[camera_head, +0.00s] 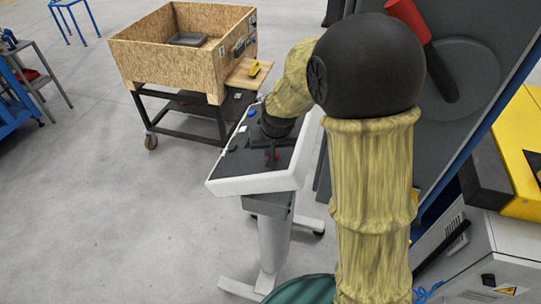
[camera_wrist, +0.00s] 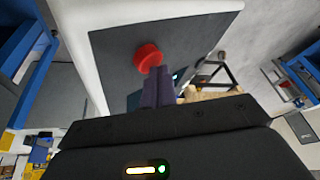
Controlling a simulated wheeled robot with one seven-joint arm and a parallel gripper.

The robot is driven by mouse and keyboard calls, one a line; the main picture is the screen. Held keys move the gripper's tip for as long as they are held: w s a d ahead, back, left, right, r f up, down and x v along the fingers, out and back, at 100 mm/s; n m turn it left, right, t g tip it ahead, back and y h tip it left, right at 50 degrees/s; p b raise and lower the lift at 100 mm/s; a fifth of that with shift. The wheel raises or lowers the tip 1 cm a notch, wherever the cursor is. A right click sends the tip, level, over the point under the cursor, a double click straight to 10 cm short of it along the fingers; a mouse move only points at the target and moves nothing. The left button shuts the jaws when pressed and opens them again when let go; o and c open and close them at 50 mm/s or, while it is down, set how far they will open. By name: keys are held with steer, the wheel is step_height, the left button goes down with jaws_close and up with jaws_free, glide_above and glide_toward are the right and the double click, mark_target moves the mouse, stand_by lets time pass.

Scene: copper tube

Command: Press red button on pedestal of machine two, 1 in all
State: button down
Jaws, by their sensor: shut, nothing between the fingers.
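The pedestal (camera_head: 218,187) has a white housing with a dark sloped control panel; the panel (camera_wrist: 190,40) fills the upper middle of the wrist view. A round red button (camera_wrist: 147,57) stands out from the panel. My gripper (camera_wrist: 160,74) is shut and empty. Its fingertips point at the panel and overlap the lower right edge of the button in the wrist view. I cannot tell whether they touch it.
More controls, including a blue one (camera_head: 251,113), are farther up the panel. A wooden crate (camera_head: 165,65) on a dark wheeled cart stands behind the pedestal. A large grey machine (camera_head: 465,85) is close on the right. The floor left of the pedestal is clear.

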steer(key=shift+s+d+f, duration=0.1)
steer(key=shift+d+f, duration=0.05)
steer(key=shift+f, duration=0.1)
steer(key=shift+r, duration=0.1)
stand_by(0.4)
steer(key=shift+a+r+p, duration=0.6)
steer(key=shift+r+p, duration=0.1)
steer(key=shift+r, duration=0.1)
steer(key=a+r+p, duration=0.1)
steer(key=r+p, duration=0.1)
steer(key=w+a+r+p, duration=0.1)
steer(key=r+p, duration=0.1)
steer(key=shift+w+a, duration=0.1)
steer(key=shift+a, duration=0.1)
stand_by(0.9)
